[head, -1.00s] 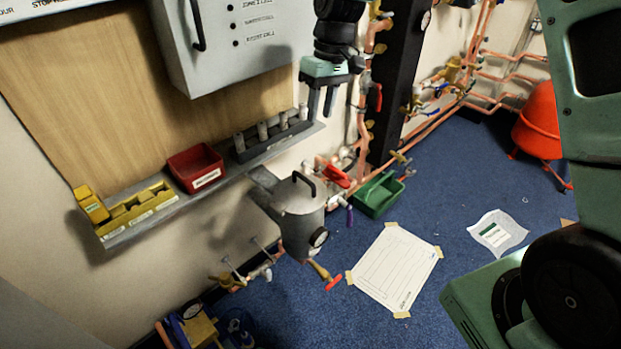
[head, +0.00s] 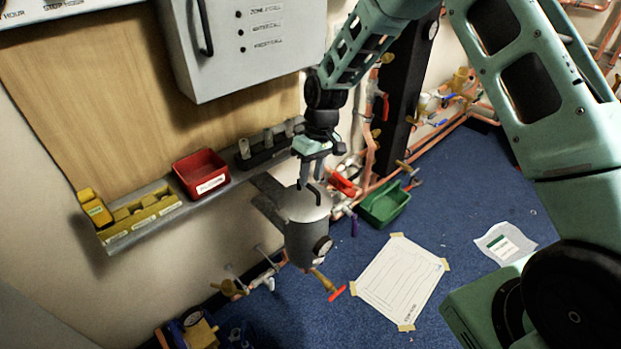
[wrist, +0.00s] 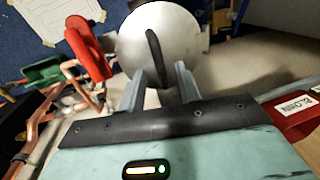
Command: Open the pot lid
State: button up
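The grey metal pot (head: 305,240) stands by the wall with a round dial on its side. Its flat round lid (head: 296,207) is on, with a black bar handle rising from it. In the wrist view the lid (wrist: 187,38) fills the top middle, and its black handle (wrist: 154,58) points toward the space between my fingers. My gripper (head: 311,180) is at the pot's top, close to the handle; the fingers partly overlap it in the head view. In the wrist view my gripper (wrist: 159,78) is open, one finger on each side of the handle's near end, with gaps showing.
A wall shelf holds a red bin (head: 201,172), a yellow tray (head: 143,212) and a dark holder with grey cylinders. A red valve handle (wrist: 89,48) and copper pipes are close beside the lid. A green bin (head: 384,203) and a taped paper sheet (head: 400,280) lie on the floor.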

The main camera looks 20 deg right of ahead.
jog(key=shift+a+f, duration=0.1)
jog(key=shift+f, duration=0.65)
jog(key=shift+s, duration=0.1)
grip_shut()
jog(key=shift+a+r, duration=0.1)
